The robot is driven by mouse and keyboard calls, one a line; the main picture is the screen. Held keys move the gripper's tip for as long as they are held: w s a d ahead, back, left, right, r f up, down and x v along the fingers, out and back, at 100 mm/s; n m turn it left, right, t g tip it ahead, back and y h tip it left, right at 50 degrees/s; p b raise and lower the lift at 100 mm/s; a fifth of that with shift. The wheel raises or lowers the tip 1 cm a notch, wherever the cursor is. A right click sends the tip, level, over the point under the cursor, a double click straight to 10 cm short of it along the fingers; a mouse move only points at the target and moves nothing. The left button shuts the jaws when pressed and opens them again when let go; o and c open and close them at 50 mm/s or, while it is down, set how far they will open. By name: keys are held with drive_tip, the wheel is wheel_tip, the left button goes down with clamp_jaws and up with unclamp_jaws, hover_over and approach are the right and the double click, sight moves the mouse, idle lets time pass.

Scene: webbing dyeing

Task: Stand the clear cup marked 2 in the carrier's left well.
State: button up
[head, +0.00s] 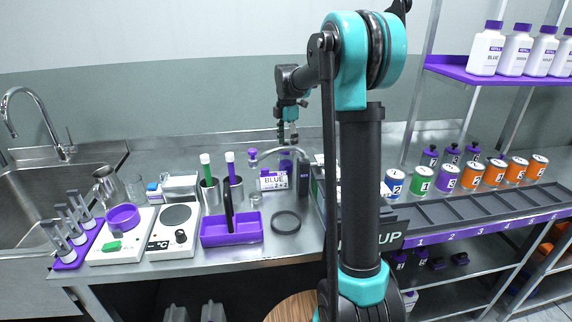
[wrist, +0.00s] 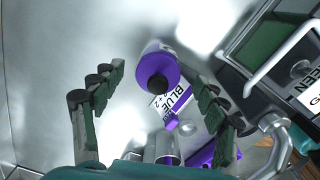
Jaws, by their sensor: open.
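The purple carrier (head: 232,236) with an upright black handle sits at the front of the steel counter; its wells look empty from here. A small clear cup (head: 256,201) stands just behind its right end; I cannot read a number on it. My gripper (head: 287,133) is open and empty, pointing down above the back of the counter, apart from the cup and carrier. I cannot tell whether any clear shape there is the cup.
A black ring (head: 286,222) lies right of the carrier. Metal holders with green and purple-handled tools (head: 209,180) stand behind it. A rack with several coloured jars (head: 421,181) is at the right. My arm hides part of the counter.

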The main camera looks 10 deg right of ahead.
sight(286, 155)
drive_tip(key=f, duration=0.5)
drive_tip(key=shift+a, duration=0.2)
drive_tip(key=c, duration=1.5)
